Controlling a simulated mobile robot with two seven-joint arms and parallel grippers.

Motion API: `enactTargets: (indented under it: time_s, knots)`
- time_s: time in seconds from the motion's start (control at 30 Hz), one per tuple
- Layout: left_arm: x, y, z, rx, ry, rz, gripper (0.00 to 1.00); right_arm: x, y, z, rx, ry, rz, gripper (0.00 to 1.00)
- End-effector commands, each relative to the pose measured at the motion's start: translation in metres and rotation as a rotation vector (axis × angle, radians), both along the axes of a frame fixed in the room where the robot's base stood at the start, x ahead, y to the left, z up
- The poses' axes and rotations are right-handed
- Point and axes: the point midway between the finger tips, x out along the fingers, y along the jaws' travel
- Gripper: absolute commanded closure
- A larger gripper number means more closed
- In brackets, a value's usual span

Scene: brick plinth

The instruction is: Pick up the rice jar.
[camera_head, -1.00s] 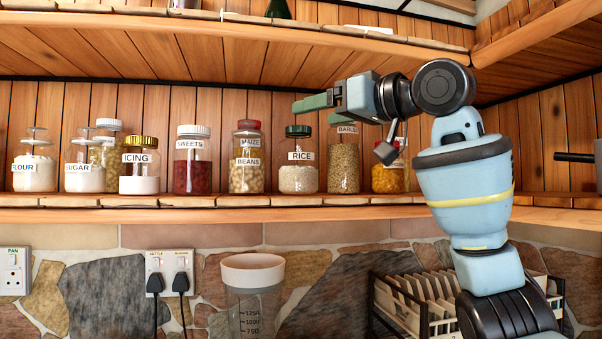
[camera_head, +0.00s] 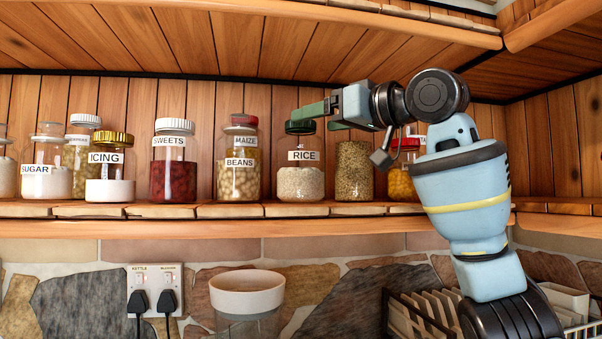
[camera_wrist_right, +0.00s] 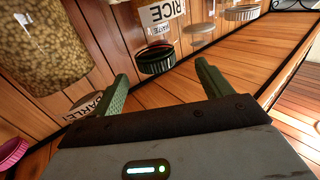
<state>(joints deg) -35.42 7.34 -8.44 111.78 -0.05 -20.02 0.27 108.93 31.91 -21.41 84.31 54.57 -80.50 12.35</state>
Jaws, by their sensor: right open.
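The rice jar (camera_head: 301,182) is a clear jar of white grains with a RICE label and a dark green lid. It stands upright on the wooden shelf, between the beans jar and the barley jar. My right gripper (camera_head: 312,119) comes in from the right at lid height, its green fingers open and empty. One finger overlaps the top of the lid in the head view; contact cannot be told. In the right wrist view, the rice jar's lid (camera_wrist_right: 156,60) shows upside down beyond and between the spread fingertips (camera_wrist_right: 162,70). My left gripper is not in view.
The beans jar (camera_head: 239,180) stands close on the left and the barley jar (camera_head: 354,172) close on the right, partly under my gripper. More jars line the shelf (camera_head: 235,210). An upper shelf (camera_head: 330,22) hangs above.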

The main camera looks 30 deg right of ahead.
Motion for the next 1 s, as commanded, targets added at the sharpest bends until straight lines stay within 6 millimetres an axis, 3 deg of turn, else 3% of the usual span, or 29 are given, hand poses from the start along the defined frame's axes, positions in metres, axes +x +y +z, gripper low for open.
enactTargets:
  time_s: [0.27,0.6,0.9,1.0]
  knots:
    - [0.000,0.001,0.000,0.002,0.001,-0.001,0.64,0.012,0.004,-0.001,0.000,0.001,0.000,0.22]
    - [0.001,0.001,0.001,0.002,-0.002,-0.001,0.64,0.053,0.016,-0.003,0.000,-0.001,0.001,0.22]
    - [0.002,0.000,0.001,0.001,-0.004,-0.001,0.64,0.057,0.017,-0.003,-0.001,-0.001,0.000,0.22]
    - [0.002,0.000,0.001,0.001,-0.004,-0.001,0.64,0.058,0.017,-0.003,-0.001,0.000,0.000,0.33]
